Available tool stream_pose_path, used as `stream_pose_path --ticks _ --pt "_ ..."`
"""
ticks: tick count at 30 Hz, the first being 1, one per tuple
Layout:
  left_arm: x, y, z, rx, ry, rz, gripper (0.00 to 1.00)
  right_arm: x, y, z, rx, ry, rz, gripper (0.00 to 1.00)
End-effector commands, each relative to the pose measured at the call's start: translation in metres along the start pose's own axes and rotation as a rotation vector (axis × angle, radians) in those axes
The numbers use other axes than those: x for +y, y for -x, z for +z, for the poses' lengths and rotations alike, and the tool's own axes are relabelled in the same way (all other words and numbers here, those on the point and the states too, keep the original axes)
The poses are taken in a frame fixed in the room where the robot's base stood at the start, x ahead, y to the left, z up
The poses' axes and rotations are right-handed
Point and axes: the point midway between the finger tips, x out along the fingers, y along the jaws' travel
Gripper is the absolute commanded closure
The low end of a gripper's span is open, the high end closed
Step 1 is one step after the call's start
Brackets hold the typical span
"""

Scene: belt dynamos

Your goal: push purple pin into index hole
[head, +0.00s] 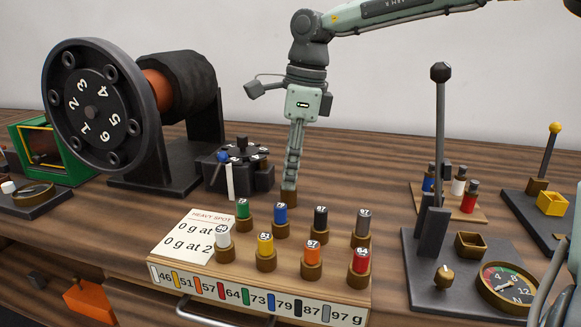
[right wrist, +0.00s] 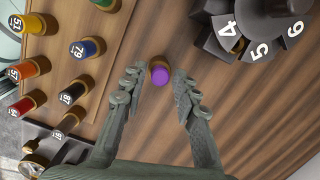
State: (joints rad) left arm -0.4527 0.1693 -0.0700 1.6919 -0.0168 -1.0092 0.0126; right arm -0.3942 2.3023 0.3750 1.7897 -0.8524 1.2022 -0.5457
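A purple pin (right wrist: 160,75) stands between the fingertips of my right gripper (right wrist: 158,88) in the right wrist view, with gaps on both sides. In the head view my right gripper (head: 291,172) points down over a small brass holder (head: 289,199) on the bench; the purple pin is hidden there. The right gripper is open. A black indexing block (head: 238,178) with numbered tops and a blue knob stands to its left; it shows in the right wrist view (right wrist: 245,32) too. I cannot tell which opening is the index hole. My left gripper is out of view.
A wooden rack (head: 335,275) of coloured, numbered weights stands in front. A dynamo with a numbered disc (head: 90,112) is at the left. A lever stand (head: 432,230) and a gauge (head: 508,284) are at the right. Bare bench lies behind the rack, right of the gripper.

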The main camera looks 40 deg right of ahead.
Motion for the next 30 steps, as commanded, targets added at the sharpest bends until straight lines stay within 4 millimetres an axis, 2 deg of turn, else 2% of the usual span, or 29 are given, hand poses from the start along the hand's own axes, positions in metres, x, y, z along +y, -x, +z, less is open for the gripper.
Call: stream_pose_path --ticks 1,6,14,30 --pt "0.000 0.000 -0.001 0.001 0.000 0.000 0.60 0.000 0.000 0.000 0.000 0.000 0.000 0.80" --pt "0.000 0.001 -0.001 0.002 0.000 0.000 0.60 0.000 0.000 0.000 0.000 0.000 0.000 1.00" --pt "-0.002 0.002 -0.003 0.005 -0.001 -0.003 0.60 0.000 0.004 0.001 -0.001 0.000 -0.001 1.00" --pt "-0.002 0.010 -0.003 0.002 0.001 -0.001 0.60 -0.001 0.034 0.005 -0.001 -0.001 -0.003 1.00"
